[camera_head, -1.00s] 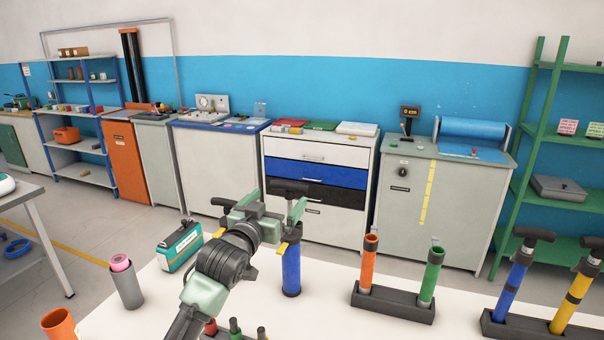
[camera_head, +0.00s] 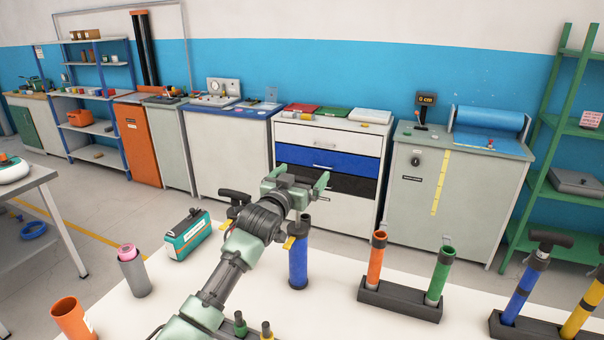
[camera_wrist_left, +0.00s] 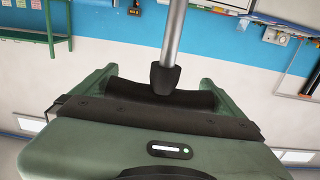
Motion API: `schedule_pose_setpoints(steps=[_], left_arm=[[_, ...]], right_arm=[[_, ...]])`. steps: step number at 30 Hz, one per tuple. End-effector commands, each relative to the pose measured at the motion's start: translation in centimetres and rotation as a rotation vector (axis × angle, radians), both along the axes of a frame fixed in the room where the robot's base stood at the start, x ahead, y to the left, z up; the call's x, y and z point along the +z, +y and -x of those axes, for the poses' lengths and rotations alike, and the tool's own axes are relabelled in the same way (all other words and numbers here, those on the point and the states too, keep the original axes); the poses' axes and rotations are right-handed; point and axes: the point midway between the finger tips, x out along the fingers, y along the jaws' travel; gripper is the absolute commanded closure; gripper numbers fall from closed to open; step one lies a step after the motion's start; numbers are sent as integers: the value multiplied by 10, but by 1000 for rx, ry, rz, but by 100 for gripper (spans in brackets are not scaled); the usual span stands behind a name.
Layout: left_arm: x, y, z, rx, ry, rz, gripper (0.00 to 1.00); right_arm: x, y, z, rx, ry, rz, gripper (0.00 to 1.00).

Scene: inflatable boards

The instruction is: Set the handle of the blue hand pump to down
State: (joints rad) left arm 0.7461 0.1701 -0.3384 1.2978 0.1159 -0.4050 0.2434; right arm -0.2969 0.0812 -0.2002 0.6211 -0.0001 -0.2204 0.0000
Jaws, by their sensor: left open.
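The blue hand pump (camera_head: 298,265) stands upright on the white table in the head view. My left gripper (camera_head: 297,182) is above its blue body and covers most of the handle there. In the left wrist view the black crossbar handle (camera_wrist_left: 165,96) lies between the open green fingers, and its ends reach close to both. A bare metal rod (camera_wrist_left: 174,40) joins the handle through a dark collar, so the handle is raised. The wrist picture is upside down. I cannot tell whether the fingers touch the handle. My right gripper is not in view.
A black dark-handled item (camera_head: 234,196) shows left of my wrist, partly hidden. The teal box (camera_head: 188,236) and grey holder (camera_head: 133,272) stand further left. A rack (camera_head: 400,300) with orange and green tubes is right, then another blue pump (camera_head: 520,293). White table between is clear.

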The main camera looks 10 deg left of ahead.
Motion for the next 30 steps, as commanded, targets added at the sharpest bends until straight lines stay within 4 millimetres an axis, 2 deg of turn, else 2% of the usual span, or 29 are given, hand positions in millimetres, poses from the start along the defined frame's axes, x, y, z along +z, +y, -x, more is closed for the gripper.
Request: schedule_pose_setpoints(steps=[7,16,20,27,30], left_arm=[[0,0,-1,0,-1,0,0],[0,0,0,0,0,0,83],[-10,0,0,0,1,1,83],[-72,0,0,1,7,1,83],[-89,0,0,1,7,1,83]], right_arm=[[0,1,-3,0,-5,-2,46],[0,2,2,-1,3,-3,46],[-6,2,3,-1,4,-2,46],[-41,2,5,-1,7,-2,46],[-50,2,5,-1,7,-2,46]])
